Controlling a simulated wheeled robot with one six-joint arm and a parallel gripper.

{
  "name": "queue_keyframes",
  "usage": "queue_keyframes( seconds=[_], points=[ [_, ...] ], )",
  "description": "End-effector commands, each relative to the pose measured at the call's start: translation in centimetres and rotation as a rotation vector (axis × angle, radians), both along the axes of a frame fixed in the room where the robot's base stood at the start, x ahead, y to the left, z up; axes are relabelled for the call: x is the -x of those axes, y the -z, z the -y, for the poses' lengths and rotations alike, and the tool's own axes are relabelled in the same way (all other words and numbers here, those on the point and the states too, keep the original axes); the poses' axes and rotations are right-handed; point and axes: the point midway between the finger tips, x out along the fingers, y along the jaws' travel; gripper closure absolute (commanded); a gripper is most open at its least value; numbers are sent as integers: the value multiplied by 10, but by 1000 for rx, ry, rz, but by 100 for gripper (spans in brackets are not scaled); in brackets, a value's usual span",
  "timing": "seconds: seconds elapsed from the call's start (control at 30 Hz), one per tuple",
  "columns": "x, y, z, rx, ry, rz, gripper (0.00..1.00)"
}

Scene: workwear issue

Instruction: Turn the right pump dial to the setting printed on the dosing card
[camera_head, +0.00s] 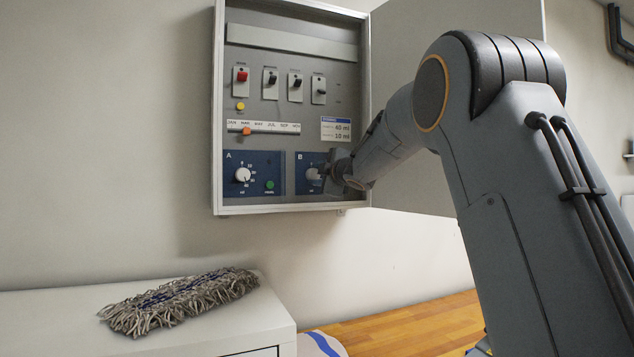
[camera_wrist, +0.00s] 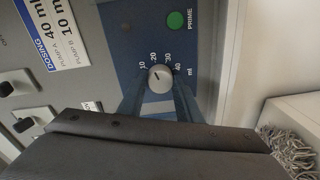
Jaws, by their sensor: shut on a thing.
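The right pump dial (camera_head: 312,174), a pale round knob on the blue panel marked B, sits low in the open wall cabinet. My gripper (camera_head: 323,173) reaches it from the right and partly covers panel B. In the wrist view my gripper is shut on the dial (camera_wrist: 160,78), one finger on each side. Numbers 10 to 40 ring the dial. A small dark mark shows on the dial's upper left, toward 10 and 20; its exact setting is unclear. The dosing card (camera_head: 335,129) above reads 40 ml and 10 ml; the wrist view shows the 10 line (camera_wrist: 62,35) beside Pump B.
The left dial (camera_head: 243,175) on panel A has a green button beside it. A green PRIME button (camera_wrist: 176,20) is near the right dial. Switches (camera_head: 270,79) and an orange slider (camera_head: 246,131) sit above. The cabinet door (camera_head: 420,30) stands open behind my arm. A mop head (camera_head: 180,298) lies on a white cabinet.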

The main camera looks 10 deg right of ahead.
Motion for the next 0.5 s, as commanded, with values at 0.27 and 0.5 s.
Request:
queue_keyframes(
  seconds=[0.27,0.5],
  points=[
    [0,1,-1,246,0,50,91],
    [0,1,-1,407,0,82,91]
  ],
)
